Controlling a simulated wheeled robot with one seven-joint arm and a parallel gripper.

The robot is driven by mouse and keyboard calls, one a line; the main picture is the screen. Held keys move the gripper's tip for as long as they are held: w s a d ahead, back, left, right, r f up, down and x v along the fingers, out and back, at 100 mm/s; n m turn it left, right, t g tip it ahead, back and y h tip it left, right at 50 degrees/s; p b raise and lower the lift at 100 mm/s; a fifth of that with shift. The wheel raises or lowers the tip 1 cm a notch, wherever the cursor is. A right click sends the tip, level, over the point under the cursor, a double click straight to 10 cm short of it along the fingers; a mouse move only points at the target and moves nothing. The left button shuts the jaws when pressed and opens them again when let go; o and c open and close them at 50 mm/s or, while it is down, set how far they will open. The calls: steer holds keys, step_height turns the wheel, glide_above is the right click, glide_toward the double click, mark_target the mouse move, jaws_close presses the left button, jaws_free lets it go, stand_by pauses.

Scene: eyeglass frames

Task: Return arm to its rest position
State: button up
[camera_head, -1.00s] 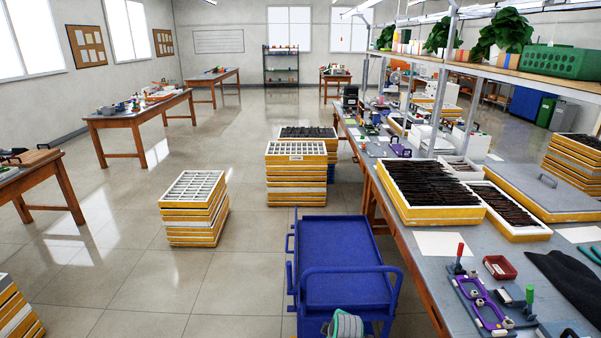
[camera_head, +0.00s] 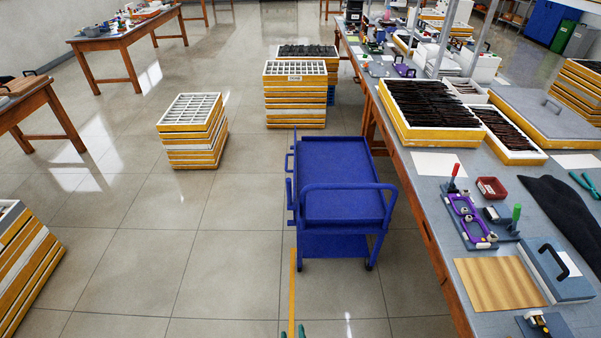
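Two small green tips (camera_head: 292,333) poke up at the very bottom edge, a little apart, and may be the ends of my gripper. The rest of my arm and hand is below the picture. Whether anything is held between the tips does not show. The tips appear in front of the blue cart (camera_head: 343,180), with a stretch of floor between in the picture.
A long workbench (camera_head: 437,177) runs along the right with trays of dark frames (camera_head: 430,103), a purple fixture (camera_head: 467,217) and a lidded grey box (camera_head: 556,268). Stacked yellow trays stand at the left (camera_head: 193,140) and far left (camera_head: 22,262).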

steer(key=s+d+r+m+t, duration=0.2)
steer(key=s+r+m+t, duration=0.2)
steer(key=s+r, duration=1.9)
steer(key=shift+s+d+r+m+h, duration=0.2)
steer(key=shift+s+r+m+h, duration=0.15)
steer(key=shift+m, duration=0.15)
steer(key=shift+s, duration=0.1)
steer(key=shift+w+a, duration=0.1)
steer(key=shift+w, duration=0.1)
steer(key=shift+s+d, duration=0.1)
steer(key=shift+d, duration=0.1)
steer(key=shift+s+a, duration=0.1)
steer(key=shift+a, duration=0.05)
